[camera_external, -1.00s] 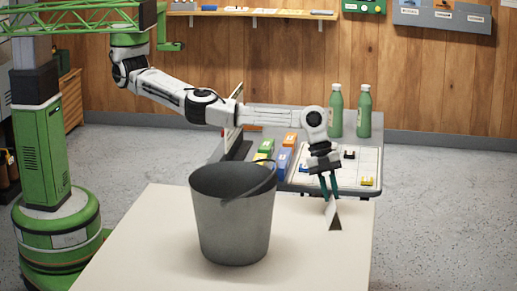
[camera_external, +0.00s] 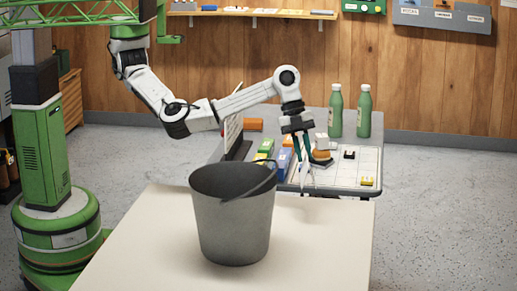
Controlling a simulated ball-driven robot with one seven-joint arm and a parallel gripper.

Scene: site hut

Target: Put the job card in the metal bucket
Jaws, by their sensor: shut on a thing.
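The metal bucket (camera_external: 233,228) stands upright on the pale table in the middle, its mouth open upward and its handle leaning over the right of the rim. My gripper (camera_external: 303,161) points down, to the right of the bucket and outside its rim. It is shut on the job card (camera_external: 306,180), a thin pale piece hanging below the fingertips and seen almost edge-on. The card is in the air, apart from the bucket. The bucket's floor is hidden by its front wall.
The pale table (camera_external: 140,240) is bare around the bucket. A grey table behind holds coloured boxes (camera_external: 285,160), a white gridded board (camera_external: 355,165) with small pieces, and two green bottles (camera_external: 335,110). A wall shelf (camera_external: 250,13) runs along the back.

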